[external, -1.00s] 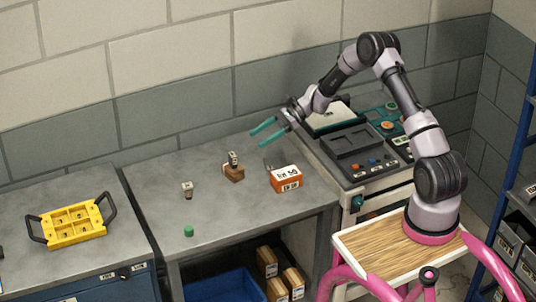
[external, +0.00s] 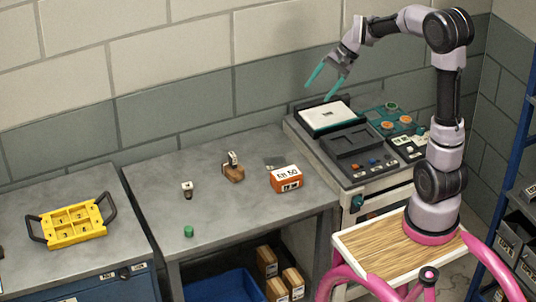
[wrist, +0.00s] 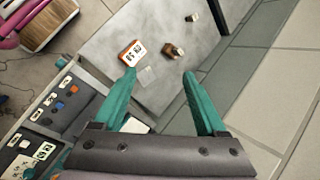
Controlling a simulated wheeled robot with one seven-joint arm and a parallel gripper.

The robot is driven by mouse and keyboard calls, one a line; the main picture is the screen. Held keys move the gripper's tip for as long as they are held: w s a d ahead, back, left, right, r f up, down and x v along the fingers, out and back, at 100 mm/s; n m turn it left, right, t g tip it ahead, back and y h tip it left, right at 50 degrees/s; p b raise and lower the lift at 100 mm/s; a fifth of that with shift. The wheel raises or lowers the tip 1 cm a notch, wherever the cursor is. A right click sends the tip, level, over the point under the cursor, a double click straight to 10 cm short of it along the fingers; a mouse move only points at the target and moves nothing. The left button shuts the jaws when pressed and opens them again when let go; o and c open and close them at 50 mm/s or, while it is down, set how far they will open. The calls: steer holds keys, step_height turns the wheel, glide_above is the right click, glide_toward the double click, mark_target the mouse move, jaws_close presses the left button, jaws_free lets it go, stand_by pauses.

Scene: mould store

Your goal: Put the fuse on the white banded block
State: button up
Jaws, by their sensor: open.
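My gripper (external: 317,91) is open and empty, raised above the back of the machine panel, well clear of the bench. In the wrist view its teal fingers (wrist: 159,73) are spread with nothing between them. A brown block (external: 234,174) sits on the grey bench, with a small white-and-black piece (external: 232,157) against its top; the block also shows in the wrist view (wrist: 172,49). A small white-topped dark piece (external: 187,190) stands apart to its left. I cannot tell for certain which piece is the fuse or which is the white banded block.
An orange box (external: 286,180) with white labels lies right of the brown block. A green cylinder (external: 188,231) stands near the bench front. A yellow handled tray (external: 72,237) is on the left bench. The machine panel (external: 350,142) borders the bench's right side.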

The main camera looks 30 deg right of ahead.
steer(key=s+d+r+n+t+h, duration=0.2)
steer(key=s+d, duration=0.3)
steer(key=s, duration=0.4)
steer(key=s+d+r+n+t+h, duration=0.2)
steer(key=s+d+r+t, duration=0.1)
steer(key=s, duration=0.7)
steer(key=d+r, duration=0.1)
steer(key=d, duration=0.1)
steer(key=shift+s+d+r+n, duration=0.25)
steer(key=shift+d+r+n, duration=0.05)
steer(key=shift+d+n, duration=0.1)
